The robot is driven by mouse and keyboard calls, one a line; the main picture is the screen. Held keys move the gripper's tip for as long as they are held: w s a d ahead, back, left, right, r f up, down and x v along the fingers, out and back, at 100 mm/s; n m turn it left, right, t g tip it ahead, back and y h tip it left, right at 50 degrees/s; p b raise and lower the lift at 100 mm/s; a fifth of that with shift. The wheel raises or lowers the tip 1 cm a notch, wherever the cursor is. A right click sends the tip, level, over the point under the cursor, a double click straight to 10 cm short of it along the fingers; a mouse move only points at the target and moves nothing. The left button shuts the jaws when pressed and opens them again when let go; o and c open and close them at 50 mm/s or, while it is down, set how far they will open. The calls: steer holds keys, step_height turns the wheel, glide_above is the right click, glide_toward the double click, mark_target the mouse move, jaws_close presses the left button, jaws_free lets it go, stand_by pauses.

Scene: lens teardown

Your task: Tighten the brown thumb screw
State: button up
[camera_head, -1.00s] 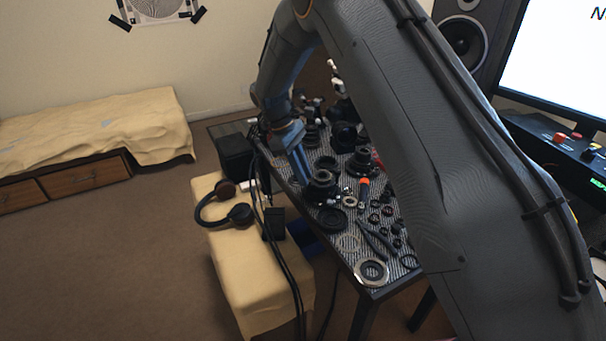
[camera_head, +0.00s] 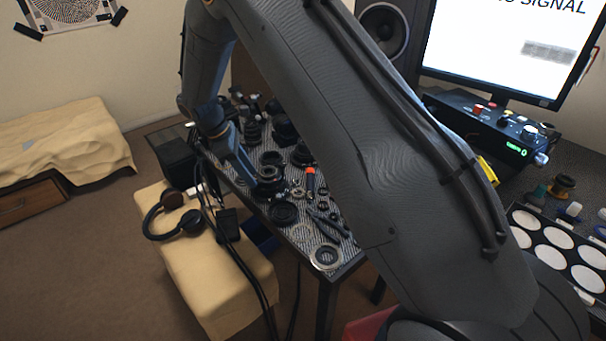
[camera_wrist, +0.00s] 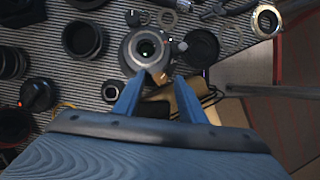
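A dark round lens part (camera_wrist: 147,48) with a lighter ring in its centre stands on the striped mat, just beyond my fingertips in the wrist view. The lens part also shows in the head view (camera_head: 268,174). In the head view my gripper (camera_head: 246,175) points down, close to the lens part's left side.
Dark rings and lens barrels crowd the striped table (camera_head: 300,234). An orange-handled tool (camera_head: 310,182) and pliers (camera_head: 326,222) lie right of the lens part. A cloth-covered bench (camera_head: 215,285) with headphones (camera_head: 172,215) stands beside the table. A monitor (camera_head: 500,45) is at right.

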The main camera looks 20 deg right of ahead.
step_height(320, 180, up, 8)
steer(key=s+a+n+t, duration=0.2)
steer(key=n, duration=0.2)
steer(key=s+d+r+m+y+p, duration=0.1)
steer(key=s+d+r+m+y, duration=0.1)
steer(key=s+d+m, duration=0.4)
steer(key=s+d+r+m+y+p, duration=0.2)
steer(key=s+d+r+m, duration=0.2)
steer(key=s+d+m, duration=0.3)
steer(key=s+m, duration=0.4)
steer(key=s, duration=0.6)
steer(key=shift+s+d+r+m, duration=0.15)
steer(key=shift+d+m, duration=0.05)
steer(key=shift+m, duration=0.1)
